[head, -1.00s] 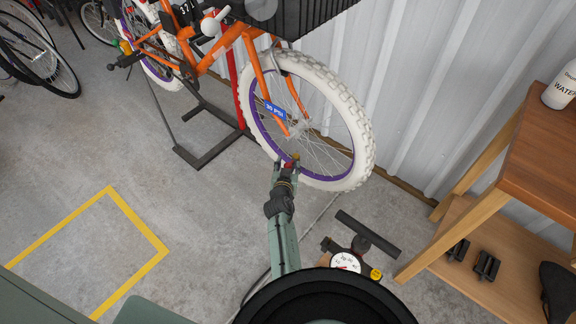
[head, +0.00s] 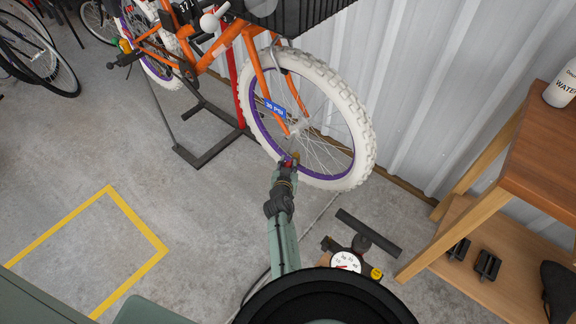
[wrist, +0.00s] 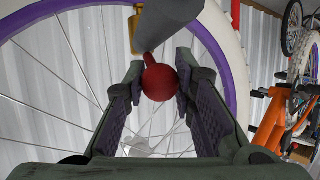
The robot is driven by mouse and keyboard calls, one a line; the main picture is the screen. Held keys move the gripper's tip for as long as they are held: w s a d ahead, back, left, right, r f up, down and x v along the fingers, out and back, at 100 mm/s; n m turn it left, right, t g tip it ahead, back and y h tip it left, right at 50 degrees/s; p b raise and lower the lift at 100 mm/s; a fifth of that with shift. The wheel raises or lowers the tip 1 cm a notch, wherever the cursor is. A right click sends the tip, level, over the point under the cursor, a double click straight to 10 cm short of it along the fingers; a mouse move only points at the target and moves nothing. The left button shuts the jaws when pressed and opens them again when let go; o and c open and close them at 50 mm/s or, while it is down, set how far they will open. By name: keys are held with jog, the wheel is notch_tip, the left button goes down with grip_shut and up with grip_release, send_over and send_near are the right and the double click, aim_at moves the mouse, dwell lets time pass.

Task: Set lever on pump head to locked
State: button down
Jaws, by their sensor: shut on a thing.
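The pump head, a dark grey body with a brass fitting, sits at the bottom of the bicycle's front wheel and shows at the top of the wrist view (wrist: 168,24). Its lever is red with a round red ball knob (wrist: 160,82), which points down towards my gripper in the wrist view. My gripper (wrist: 158,90) has its two padded fingers on either side of the knob and is shut on it.
The orange bicycle's white front tyre (head: 352,110) stands by the corrugated wall. The floor pump with its gauge (head: 347,262) is on the floor in front. A wooden shelf unit (head: 535,150) stands at the right.

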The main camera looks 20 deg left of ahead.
jog(key=f+b, duration=0.1)
jog(key=b, duration=0.2)
jog(key=shift+f+t, duration=0.1)
jog(key=shift+t, duration=0.2)
jog(key=b, duration=0.3)
jog(key=shift+f+t, duration=0.1)
jog(key=shift+t, duration=0.2)
jog(key=b, duration=0.3)
jog(key=shift+s, duration=0.1)
jog(key=shift+t+b, duration=0.5)
jog(key=shift+b, duration=0.55)
jog(key=shift+r, duration=0.25)
jog(key=c, duration=1.3)
grip_release()
jog(key=shift+s, duration=0.1)
